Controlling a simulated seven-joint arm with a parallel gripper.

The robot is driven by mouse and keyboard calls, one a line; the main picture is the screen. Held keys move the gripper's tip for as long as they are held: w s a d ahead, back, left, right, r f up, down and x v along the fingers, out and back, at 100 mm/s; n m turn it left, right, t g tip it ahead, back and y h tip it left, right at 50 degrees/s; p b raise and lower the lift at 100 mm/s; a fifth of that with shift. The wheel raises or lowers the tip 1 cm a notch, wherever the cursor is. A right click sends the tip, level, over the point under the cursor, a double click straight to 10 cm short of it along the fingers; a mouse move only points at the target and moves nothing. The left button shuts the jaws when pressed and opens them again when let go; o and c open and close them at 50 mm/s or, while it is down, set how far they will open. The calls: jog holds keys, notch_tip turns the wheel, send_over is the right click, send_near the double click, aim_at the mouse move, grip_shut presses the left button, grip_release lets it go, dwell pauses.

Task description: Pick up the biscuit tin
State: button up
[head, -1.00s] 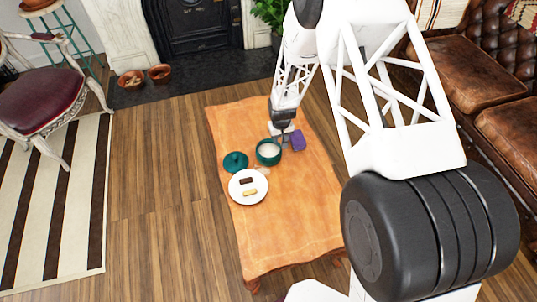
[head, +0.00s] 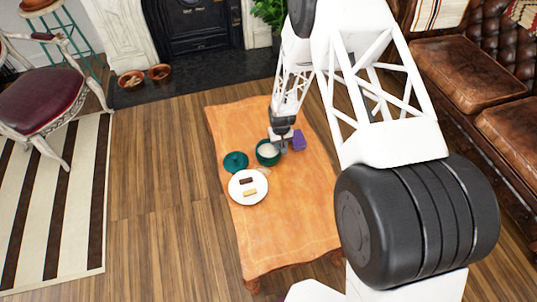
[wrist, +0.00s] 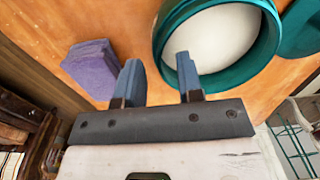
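The biscuit tin (head: 260,155) is a round teal tin, open at the top with a pale inside, upright on the orange-covered table. It also shows in the wrist view (wrist: 272,40) at the upper right. My gripper (head: 280,146) is at the tin's right side in the head view. In the wrist view my gripper (wrist: 158,62) is open with nothing visible held between its fingers. Its right finger overlaps the tin's rim and inside; its left finger is outside the tin, by the purple stack. Whether a finger touches the tin I cannot tell.
A teal lid (head: 236,162) lies left of the tin. A white plate (head: 236,197) with a dark and a light biscuit is in front. A purple folded stack (head: 298,140) is close on the right. The table's (head: 290,230) near half is clear.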

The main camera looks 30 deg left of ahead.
jog(key=shift+f, duration=0.95)
grip_shut()
